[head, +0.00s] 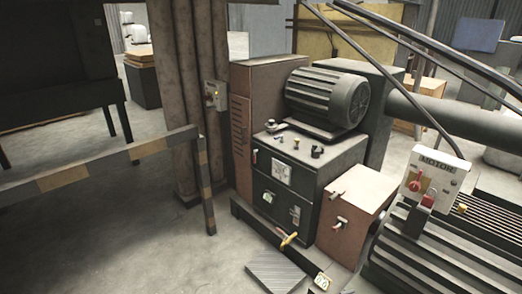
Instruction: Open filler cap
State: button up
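I cannot tell for sure which part is the filler cap. Several small fittings stand on top of the dark machine cabinet (295,165) in the middle of the head view. They include a grey and black fitting (272,125) at the back left, small yellowish fittings (280,139) beside it, and a dark fitting (317,152) to the right. They are too small to tell whether any is open. My gripper is not in view.
A ribbed motor (325,98) sits behind the fittings. A brown box (355,212) stands to the right, near a MOTOR switch panel (432,180). A yellow-handled lever (288,240) sticks out low in front. A striped rail (110,166) crosses the left; floor before it is clear.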

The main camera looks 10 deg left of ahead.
aim_at(315, 148)
jog(key=u, duration=0.2)
jog(key=i+j+z, duration=0.4)
jog(key=i, duration=0.3)
jog(key=i+j+z, duration=0.35)
jog(key=i+j, duration=0.15)
jog(key=i, duration=0.2)
jog(key=i+j+z, duration=0.4)
jog(key=i+j, duration=0.15)
jog(key=j, duration=0.15)
